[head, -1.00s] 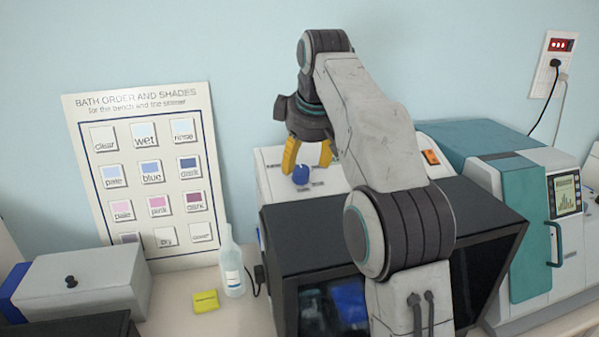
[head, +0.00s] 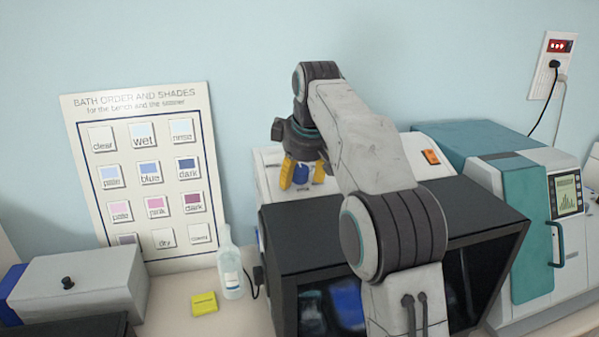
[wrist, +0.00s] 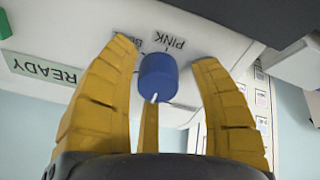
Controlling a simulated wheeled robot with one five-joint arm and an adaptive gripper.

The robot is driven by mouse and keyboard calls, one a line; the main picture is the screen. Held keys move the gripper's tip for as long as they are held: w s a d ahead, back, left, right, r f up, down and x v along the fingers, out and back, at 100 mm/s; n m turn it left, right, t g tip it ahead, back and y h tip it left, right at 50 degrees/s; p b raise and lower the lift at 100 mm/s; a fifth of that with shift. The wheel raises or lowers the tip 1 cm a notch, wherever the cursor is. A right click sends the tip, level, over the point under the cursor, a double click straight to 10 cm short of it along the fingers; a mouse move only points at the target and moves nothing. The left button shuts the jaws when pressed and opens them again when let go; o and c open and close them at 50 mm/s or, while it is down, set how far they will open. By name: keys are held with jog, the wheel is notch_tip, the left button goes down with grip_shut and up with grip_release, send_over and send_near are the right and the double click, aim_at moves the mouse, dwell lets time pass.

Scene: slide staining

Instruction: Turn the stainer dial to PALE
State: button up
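The stainer dial is a blue knob (head: 301,174) on the white top of the stainer (head: 268,158). In the wrist view the dial (wrist: 158,77) has a white pointer mark facing down the picture, toward my palm. A PINK label sits up and right of it, and a partly hidden label starting with B is up and left. The label PALE is not readable. My gripper (head: 303,172) has yellow fingers spread on both sides of the dial. In the wrist view the gripper (wrist: 165,54) is open, with visible gaps between fingers and dial.
A black-framed cabinet (head: 400,210) stands in front of the stainer, under my arm. A teal and white machine (head: 530,225) is at right. A shade chart (head: 100,200) leans on the wall, with a bottle (head: 231,270) and yellow block (head: 204,303) before it. A READY sign (wrist: 43,70) shows left.

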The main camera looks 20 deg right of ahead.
jog(key=c, duration=1.1)
jog(key=shift+s+r+m+p, duration=0.1)
jog(key=shift+r+m+p, duration=0.2)
jog(key=shift+p, duration=0.35)
jog(key=shift+f+m+p, duration=0.2)
jog(key=shift+m+p, duration=0.2)
jog(key=shift+m, duration=0.1)
grip_shut()
jog(key=o, duration=1.2)
grip_release()
jog(key=shift+f, duration=0.1)
jog(key=v, duration=1.1)
jog(key=shift+r, duration=0.35)
jog(key=shift+o, duration=0.2)
jog(key=shift+s+r, duration=0.1)
jog(key=shift+s, duration=0.05)
